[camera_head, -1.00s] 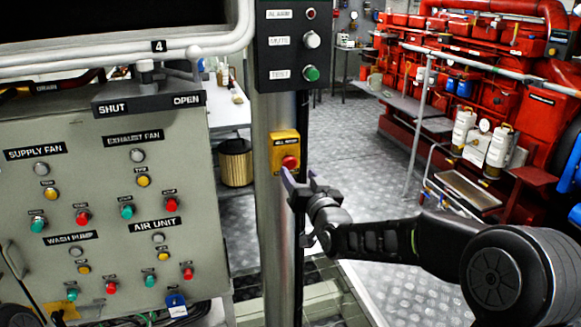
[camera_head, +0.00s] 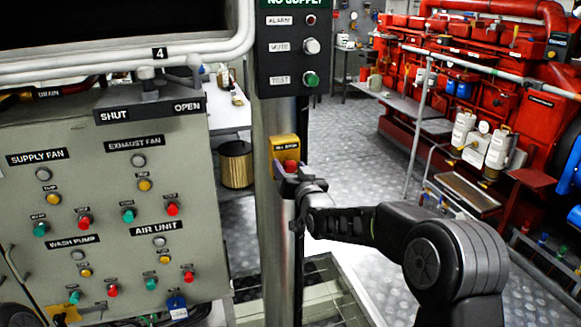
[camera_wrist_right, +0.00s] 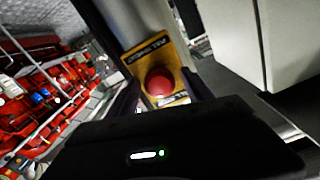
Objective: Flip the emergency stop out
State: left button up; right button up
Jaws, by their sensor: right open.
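The emergency stop is a red mushroom button (camera_head: 291,167) on a yellow box (camera_head: 284,146) fixed to the grey post. My right gripper (camera_head: 287,174) is open at the button, its fingers just below and in front of it in the head view. In the right wrist view the red button (camera_wrist_right: 159,82) shows between the two open fingers (camera_wrist_right: 160,92), with the yellow plate (camera_wrist_right: 158,57) behind it. I cannot tell whether the fingers touch the button. My left gripper is not in view.
A grey control panel (camera_head: 110,220) with several buttons stands left of the post (camera_head: 273,230). A black alarm box (camera_head: 291,60) is above on the post. Red engine machinery (camera_head: 480,70) stands at the right. The metal floor (camera_head: 345,140) between is clear.

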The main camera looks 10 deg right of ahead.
grip_shut()
dwell(0.6)
dwell(0.8)
